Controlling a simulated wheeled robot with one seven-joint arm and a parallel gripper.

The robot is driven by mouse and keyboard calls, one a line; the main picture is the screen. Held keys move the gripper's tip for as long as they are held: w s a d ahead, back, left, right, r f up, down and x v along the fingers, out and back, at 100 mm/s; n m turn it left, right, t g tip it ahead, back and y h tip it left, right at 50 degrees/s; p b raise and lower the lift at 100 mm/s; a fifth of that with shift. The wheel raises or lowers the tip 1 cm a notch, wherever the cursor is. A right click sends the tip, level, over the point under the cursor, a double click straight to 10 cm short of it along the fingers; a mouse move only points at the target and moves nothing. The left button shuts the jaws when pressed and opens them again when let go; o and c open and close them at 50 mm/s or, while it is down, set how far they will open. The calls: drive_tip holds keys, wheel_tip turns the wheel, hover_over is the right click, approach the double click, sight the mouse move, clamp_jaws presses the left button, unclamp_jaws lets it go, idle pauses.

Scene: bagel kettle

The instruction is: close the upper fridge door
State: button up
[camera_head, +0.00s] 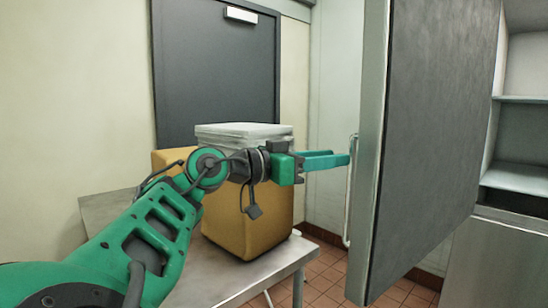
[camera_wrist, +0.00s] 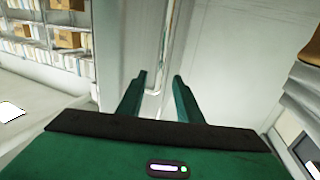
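The upper fridge door (camera_head: 425,130) stands wide open at the right in the head view, its dark inner face turned towards the camera. A thin upright handle (camera_head: 348,205) runs along its outer side. The open upper fridge compartment (camera_head: 522,135) shows at the far right with pale shelves. My gripper (camera_head: 347,160) reaches to the door's outer side, near the handle; I cannot tell if it touches. In the wrist view my gripper (camera_wrist: 160,77) has its two green fingers apart, with nothing seen held between them. A pale upright surface with a bar lies just beyond the fingertips.
A steel table (camera_head: 265,277) holds yellow-brown boxes (camera_head: 255,225) and a white lidded container (camera_head: 243,133) below and behind my arm. A dark door (camera_head: 215,70) is in the back wall. Tiled floor (camera_head: 325,280) shows under the fridge door. Stocked shelves (camera_wrist: 45,35) appear in the wrist view.

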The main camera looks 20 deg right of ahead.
drive_tip(key=d, duration=0.6)
drive_tip(key=shift+d, duration=0.35)
drive_tip(key=shift+w, duration=0.1)
drive_tip(key=shift+c, duration=0.5)
